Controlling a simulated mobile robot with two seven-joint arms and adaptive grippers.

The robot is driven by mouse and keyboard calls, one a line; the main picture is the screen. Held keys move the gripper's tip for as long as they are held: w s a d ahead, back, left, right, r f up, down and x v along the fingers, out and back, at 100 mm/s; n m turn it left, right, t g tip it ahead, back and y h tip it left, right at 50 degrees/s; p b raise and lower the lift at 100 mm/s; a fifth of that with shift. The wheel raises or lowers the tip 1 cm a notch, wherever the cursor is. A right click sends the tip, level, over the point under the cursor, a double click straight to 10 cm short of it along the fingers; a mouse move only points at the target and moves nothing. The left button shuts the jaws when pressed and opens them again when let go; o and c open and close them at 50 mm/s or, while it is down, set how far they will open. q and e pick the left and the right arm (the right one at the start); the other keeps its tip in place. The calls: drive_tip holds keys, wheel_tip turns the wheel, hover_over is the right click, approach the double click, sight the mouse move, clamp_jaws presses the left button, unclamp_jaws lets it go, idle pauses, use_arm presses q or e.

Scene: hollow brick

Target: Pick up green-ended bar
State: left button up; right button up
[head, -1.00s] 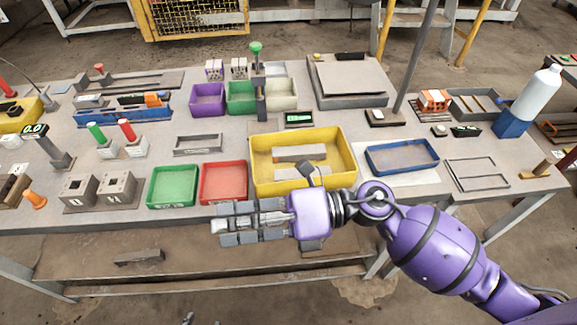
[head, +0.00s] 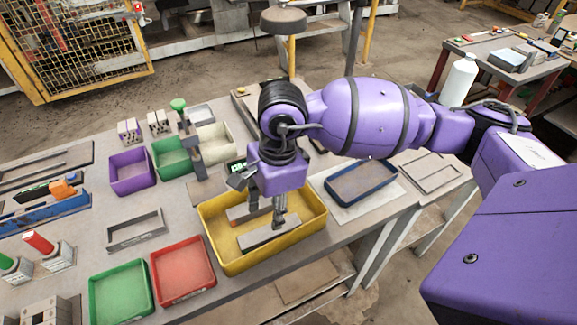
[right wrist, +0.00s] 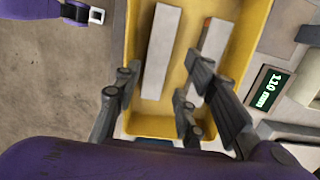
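Two grey bars lie in the yellow tray. In the head view the far bar (head: 243,212) is partly behind my right gripper (head: 266,205), and the near bar (head: 262,236) shows beside the fingers. In the right wrist view the near bar (right wrist: 161,52) is plain pale grey; the far bar (right wrist: 210,42) has a small orange mark near its top end. I see no green end on either; the far bar's lower end is hidden by a finger. My right gripper also shows in the right wrist view (right wrist: 160,98), pointing down over the tray, fingers spread and empty. My left gripper is out of view.
The yellow tray's (head: 225,262) walls surround the bars. Red (head: 185,272) and green (head: 122,292) trays stand to its left, a blue tray (head: 360,182) to its right. A post with a green knob (head: 178,105) and a small display (head: 237,166) stand behind.

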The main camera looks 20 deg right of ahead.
sight(270, 230)
drive_tip(key=f, duration=0.6)
drive_tip(key=shift+s+a+f+p, duration=0.15)
drive_tip(key=shift+a+f+p, duration=0.15)
drive_tip(key=shift+a+p, duration=0.1)
drive_tip(key=shift+f, duration=0.45)
drive_tip(key=shift+s, duration=0.1)
drive_tip(key=c, duration=0.9)
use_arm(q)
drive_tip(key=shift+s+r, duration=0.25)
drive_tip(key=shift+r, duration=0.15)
use_arm(e)
clamp_jaws()
